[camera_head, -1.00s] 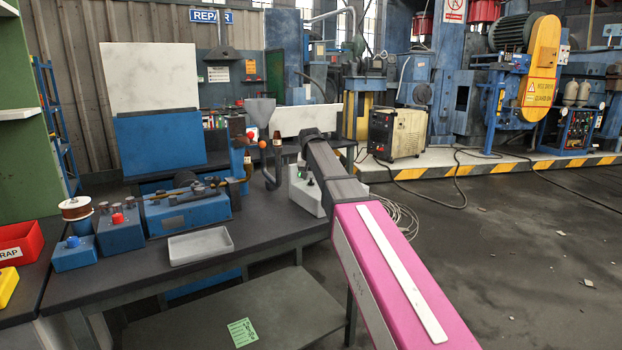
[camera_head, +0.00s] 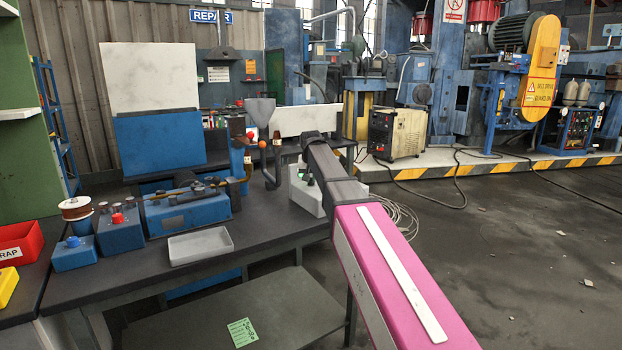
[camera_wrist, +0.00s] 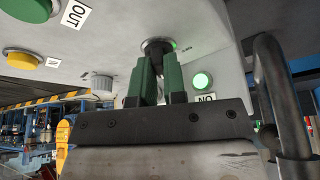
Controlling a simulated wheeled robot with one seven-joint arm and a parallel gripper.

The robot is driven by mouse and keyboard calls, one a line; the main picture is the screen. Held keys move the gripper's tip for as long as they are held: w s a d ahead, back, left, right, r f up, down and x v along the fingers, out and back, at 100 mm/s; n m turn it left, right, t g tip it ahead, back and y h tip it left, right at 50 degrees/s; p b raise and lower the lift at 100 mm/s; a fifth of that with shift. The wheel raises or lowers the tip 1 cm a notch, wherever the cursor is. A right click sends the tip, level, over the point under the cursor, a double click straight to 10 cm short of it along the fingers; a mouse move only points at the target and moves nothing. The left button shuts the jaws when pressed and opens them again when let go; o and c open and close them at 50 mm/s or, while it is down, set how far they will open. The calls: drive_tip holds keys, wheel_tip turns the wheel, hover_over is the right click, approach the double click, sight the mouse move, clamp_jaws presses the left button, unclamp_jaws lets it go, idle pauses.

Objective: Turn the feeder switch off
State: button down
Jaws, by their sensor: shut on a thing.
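The feeder control box (camera_head: 303,198) is a pale grey box at the right end of the workbench, partly hidden behind my arm. In the wrist view its grey panel (camera_wrist: 225,45) fills the upper part. My gripper (camera_wrist: 158,62) has green fingers that are closed around a dark round switch knob (camera_wrist: 157,44) on that panel. The fingers hide most of the knob, so I cannot tell its exact angle. A green lamp (camera_wrist: 202,81) is lit to the right of the fingers, above a small label (camera_wrist: 205,98).
A yellow button (camera_wrist: 22,58), a green button (camera_wrist: 28,8) and an "OUT" label (camera_wrist: 75,15) sit at the wrist view's upper left. A dark bent pipe (camera_wrist: 285,95) stands close on the right. A grey tray (camera_head: 200,246) and blue switch box (camera_head: 120,232) stand on the bench.

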drive_tip(key=n+y, duration=0.1)
drive_tip(key=n, duration=0.2)
drive_tip(key=shift+d+n, duration=0.15)
drive_tip(key=shift+n, duration=0.15)
drive_tip(key=n+y, duration=0.1)
drive_tip(key=n, duration=0.2)
drive_tip(key=shift+w+d+n+g+y, duration=0.1)
drive_tip(key=shift+n+g+y, duration=0.2)
drive_tip(key=shift+g+y, duration=0.1)
drive_tip(key=n+g, duration=0.1)
drive_tip(key=n, duration=0.2)
drive_tip(key=n+g+y, duration=0.1)
drive_tip(key=n, duration=0.2)
drive_tip(key=shift+w+d, duration=0.1)
drive_tip(key=shift+n, duration=0.3)
drive_tip(key=c, duration=1.2)
unclamp_jaws()
drive_tip(key=shift+y, duration=0.3)
